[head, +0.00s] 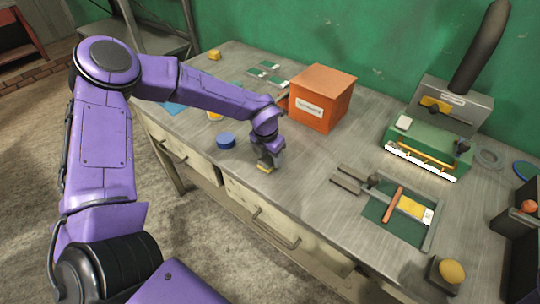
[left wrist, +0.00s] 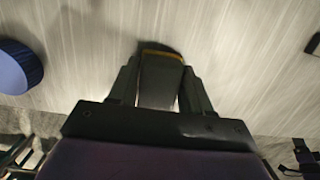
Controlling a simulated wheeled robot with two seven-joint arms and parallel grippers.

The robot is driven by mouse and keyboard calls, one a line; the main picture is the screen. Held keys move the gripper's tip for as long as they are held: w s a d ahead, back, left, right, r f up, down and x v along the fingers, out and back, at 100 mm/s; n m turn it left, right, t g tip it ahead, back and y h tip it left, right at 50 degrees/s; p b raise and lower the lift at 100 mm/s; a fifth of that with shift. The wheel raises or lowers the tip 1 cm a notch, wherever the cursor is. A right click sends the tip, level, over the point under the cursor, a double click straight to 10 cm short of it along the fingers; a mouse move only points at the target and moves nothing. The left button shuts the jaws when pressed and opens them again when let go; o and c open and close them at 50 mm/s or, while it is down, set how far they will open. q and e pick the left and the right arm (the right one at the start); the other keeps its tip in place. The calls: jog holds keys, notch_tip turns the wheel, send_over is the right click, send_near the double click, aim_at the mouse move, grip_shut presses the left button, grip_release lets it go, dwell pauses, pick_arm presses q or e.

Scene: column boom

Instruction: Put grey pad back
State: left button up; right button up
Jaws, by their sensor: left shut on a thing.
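My left gripper (head: 268,160) points down close to the worktable's front edge, in front of the orange box. In the left wrist view my left gripper (left wrist: 160,82) is shut on a dark grey pad (left wrist: 161,90) with a yellow edge at its far end. In the head view only the pad's yellow edge (head: 264,169) shows clearly under the fingers; the fingers hide the rest. The pad is at or just above the tabletop; I cannot tell whether it touches. My right gripper is not in view.
The worktable (head: 300,165) has an orange labelled box (head: 312,112) behind the gripper and a blue round thing (head: 225,140) to its left. To the right are a green board (head: 378,213) with a red stick and yellow piece, and a green machine (head: 425,150).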

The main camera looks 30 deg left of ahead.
aim_at(266, 159)
pick_arm(q)
jog(key=shift+f, duration=0.2)
jog(key=o, duration=0.9)
jog(key=shift+o, duration=0.2)
jog(key=shift+r, duration=0.1)
notch_tip(266, 159, up, 12)
jog(key=s+b, duration=0.1)
jog(key=s, duration=0.1)
